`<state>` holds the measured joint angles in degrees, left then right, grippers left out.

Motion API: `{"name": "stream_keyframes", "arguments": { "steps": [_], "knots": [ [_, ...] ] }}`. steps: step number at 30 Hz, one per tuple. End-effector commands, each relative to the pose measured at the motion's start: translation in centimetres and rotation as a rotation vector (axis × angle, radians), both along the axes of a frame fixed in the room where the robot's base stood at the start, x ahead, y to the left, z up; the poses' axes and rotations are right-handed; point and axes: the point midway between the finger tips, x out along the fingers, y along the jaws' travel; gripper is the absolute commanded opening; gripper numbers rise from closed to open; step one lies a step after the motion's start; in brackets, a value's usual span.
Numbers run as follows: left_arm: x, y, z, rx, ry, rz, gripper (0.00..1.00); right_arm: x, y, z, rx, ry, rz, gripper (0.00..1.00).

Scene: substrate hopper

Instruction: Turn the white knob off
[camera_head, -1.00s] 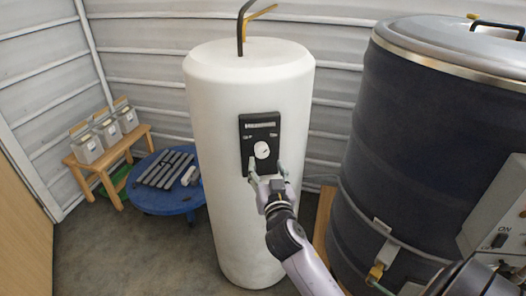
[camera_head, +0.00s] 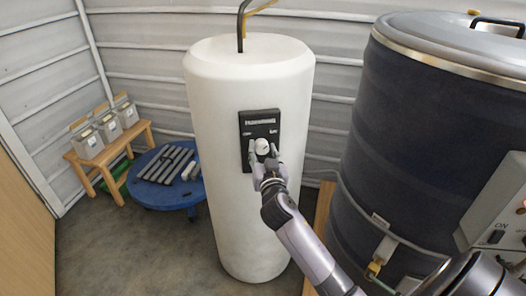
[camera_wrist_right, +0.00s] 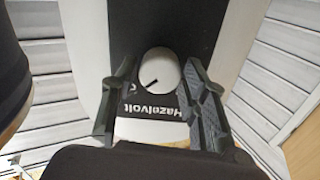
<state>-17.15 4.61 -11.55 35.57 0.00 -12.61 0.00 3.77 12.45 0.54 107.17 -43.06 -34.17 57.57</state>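The white knob (camera_head: 263,147) sits on a black control panel (camera_head: 259,119) on the front of a tall white cylindrical tank (camera_head: 222,170). It also shows in the right wrist view (camera_wrist_right: 160,76), round, with a dark pointer line running slantwise on its face. My right gripper (camera_head: 264,160) is at the knob with one finger on each side. In the right wrist view its fingers (camera_wrist_right: 160,82) are apart, with a narrow gap to the knob on both sides. The panel lettering is partly hidden in the wrist view. My left gripper is not in view.
A large dark drum (camera_head: 400,130) with a metal lid stands close on the right, with a valve (camera_head: 376,268) low on its front and a grey switch box (camera_head: 497,215). A blue round dolly (camera_head: 165,195) and a wooden bench (camera_head: 95,165) with grey containers stand left.

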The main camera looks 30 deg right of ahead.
Motion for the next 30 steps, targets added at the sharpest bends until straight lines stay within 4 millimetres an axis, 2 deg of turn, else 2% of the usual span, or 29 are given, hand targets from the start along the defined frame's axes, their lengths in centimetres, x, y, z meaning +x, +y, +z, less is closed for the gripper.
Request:
{"name": "stream_keyframes", "arguments": {
  "steps": [2, 14, 23, 30],
  "knots": [
    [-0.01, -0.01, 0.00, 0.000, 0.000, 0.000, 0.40, -0.02, 0.01, -0.01, 0.000, 0.000, 0.000, 0.34],
    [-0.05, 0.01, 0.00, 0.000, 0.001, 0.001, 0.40, -0.03, 0.01, -0.02, 0.000, 0.000, 0.000, 0.07],
    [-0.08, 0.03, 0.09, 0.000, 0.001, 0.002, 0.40, -0.02, 0.03, -0.01, -0.028, 0.014, 0.000, 0.06],
    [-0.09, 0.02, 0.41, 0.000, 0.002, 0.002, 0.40, -0.01, 0.02, 0.01, -0.145, 0.067, -0.001, 0.06]
  ]
}}
